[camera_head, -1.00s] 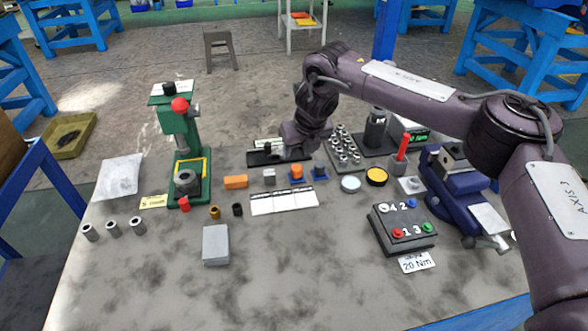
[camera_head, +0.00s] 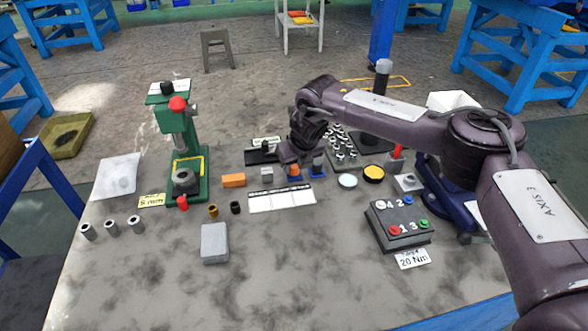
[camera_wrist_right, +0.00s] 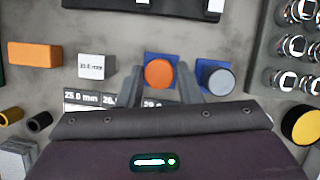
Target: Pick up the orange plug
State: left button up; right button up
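The orange plug (camera_head: 294,173) stands on a small blue square base among the small parts in the middle of the table. In the right wrist view the orange plug (camera_wrist_right: 158,73) shows its round top on the blue base. My right gripper (camera_head: 293,164) is directly over it, partly covering it in the head view. In the wrist view the two fingers of the right gripper (camera_wrist_right: 158,80) are apart, one on each side of the plug, with no visible contact. How far down the fingers reach is unclear. My left gripper is out of view.
A grey plug on a blue base (camera_wrist_right: 215,77) stands close to the right finger. A white block (camera_wrist_right: 97,66) and an orange block (camera_wrist_right: 35,54) lie left. A printed scale strip (camera_head: 282,198) lies in front. A rack of metal parts (camera_head: 342,150) is behind right.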

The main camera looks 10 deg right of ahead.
aim_at(295, 167)
jog(key=c, duration=0.6)
jog(key=shift+o, duration=0.2)
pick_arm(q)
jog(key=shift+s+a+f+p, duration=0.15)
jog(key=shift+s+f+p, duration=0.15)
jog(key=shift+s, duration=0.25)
pick_arm(e)
notch_tip(295, 167, up, 20)
